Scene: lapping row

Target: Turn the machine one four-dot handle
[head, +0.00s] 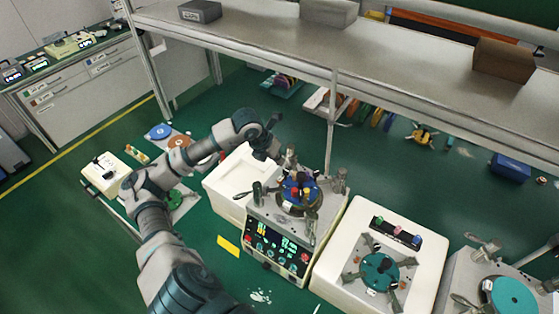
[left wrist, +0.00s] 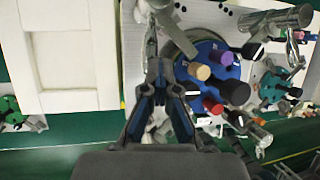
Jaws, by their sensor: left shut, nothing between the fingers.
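A machine (head: 283,236) with a dark front panel of coloured buttons stands in the middle of the head view. A blue disc (head: 292,190) with coloured knobs lies on its top, and metal handles (head: 340,182) stand around it. In the left wrist view the blue disc (left wrist: 222,62) is right of the fingers, with a metal handle (left wrist: 172,22) just beyond the tips.
A white-topped machine with a green disc (head: 379,272) stands to the right, and another with a teal disc (head: 510,296) beyond it. A long grey shelf (head: 400,75) with boxes runs behind. A white block (head: 224,188) adjoins on the left. Green floor is open at left.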

